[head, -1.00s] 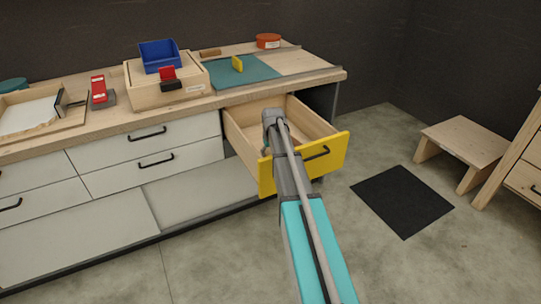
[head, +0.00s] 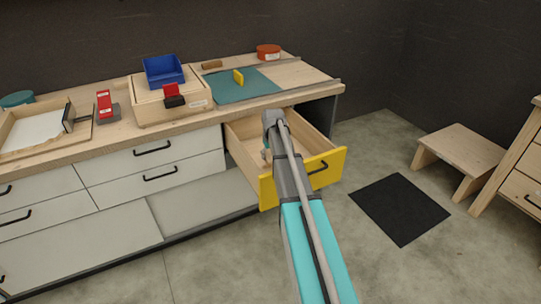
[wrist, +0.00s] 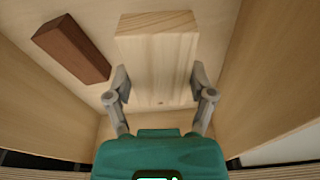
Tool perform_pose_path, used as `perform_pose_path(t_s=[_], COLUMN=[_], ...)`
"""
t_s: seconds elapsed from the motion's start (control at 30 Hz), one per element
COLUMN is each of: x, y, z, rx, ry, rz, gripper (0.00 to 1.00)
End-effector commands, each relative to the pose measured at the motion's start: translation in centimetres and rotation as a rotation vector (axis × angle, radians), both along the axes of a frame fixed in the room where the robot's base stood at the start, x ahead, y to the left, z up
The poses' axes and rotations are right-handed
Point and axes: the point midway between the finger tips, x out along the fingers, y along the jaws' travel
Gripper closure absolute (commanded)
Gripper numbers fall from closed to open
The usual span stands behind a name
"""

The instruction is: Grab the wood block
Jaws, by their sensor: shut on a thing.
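A pale wood block (wrist: 158,60) lies between the two fingers of my gripper (wrist: 160,86) in the wrist view. The fingers are closed against its sides, near its end closest to me. The block is inside the open drawer with the yellow front (head: 328,162). In the head view my arm reaches over the drawer front, and my gripper (head: 266,152) is mostly hidden behind the arm. The block cannot be made out there.
A dark brown block (wrist: 72,48) lies in the drawer, left of the pale one. The drawer's wooden side walls (wrist: 262,75) stand close on both sides. The bench top (head: 120,132) holds a blue bin (head: 163,73). A black mat (head: 400,208) and a wooden stool (head: 465,150) are right.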

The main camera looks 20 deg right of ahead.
Motion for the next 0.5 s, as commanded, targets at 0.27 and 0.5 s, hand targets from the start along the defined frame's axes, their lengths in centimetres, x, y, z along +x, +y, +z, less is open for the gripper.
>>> perform_pose_path(t_s=[0.27, 0.5], x=[0.0, 0.0], y=[-0.1, -0.1], z=[2.7, 3.4], rx=[0.0, 0.0], ry=[0.0, 0.0], rz=[-0.001, -0.001], gripper=[0.78, 0.78])
